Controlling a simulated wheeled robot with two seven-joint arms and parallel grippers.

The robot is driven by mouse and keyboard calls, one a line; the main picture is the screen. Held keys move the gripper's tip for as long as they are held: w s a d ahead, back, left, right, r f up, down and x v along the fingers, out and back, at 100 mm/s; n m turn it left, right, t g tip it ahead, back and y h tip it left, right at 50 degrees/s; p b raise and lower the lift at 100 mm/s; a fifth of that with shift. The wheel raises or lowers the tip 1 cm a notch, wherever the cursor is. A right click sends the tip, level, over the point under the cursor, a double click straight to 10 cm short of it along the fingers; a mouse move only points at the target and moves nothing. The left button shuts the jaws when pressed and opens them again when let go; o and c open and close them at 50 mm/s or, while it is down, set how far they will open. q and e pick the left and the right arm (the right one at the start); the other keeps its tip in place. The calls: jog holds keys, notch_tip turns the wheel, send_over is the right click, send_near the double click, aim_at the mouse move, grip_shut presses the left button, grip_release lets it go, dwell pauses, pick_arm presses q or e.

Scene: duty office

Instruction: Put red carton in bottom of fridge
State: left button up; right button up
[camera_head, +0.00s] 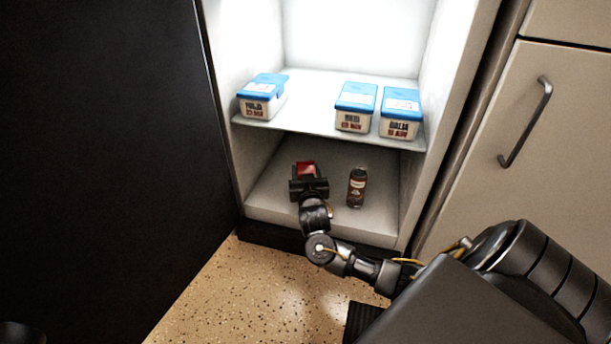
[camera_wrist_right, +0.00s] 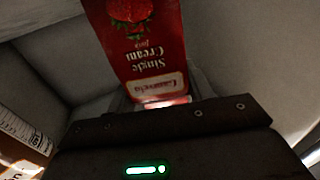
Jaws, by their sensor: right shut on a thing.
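The red carton (camera_head: 306,169) is inside the bottom compartment of the open fridge (camera_head: 262,213), left of the middle, mostly hidden behind my right gripper (camera_head: 309,186). In the right wrist view the red carton (camera_wrist_right: 146,45) shows "Single Cream" print and a strawberry picture. My right gripper is shut on it. I cannot tell whether the carton touches the compartment floor. My left gripper is not clearly in view.
A dark bottle or jar (camera_head: 357,187) stands on the compartment floor to the right of my gripper. Several blue-lidded tubs, one at the left (camera_head: 262,97), sit on the shelf (camera_head: 310,118) above. A cabinet door (camera_head: 560,120) stands at the right.

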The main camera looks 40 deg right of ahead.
jog(key=shift+f, duration=0.15)
jog(key=o, duration=1.2)
jog(key=shift+c, duration=0.2)
jog(key=shift+r, duration=0.25)
jog(key=p+v, duration=0.6)
jog(key=v, duration=0.6)
jog(key=shift+p, duration=0.3)
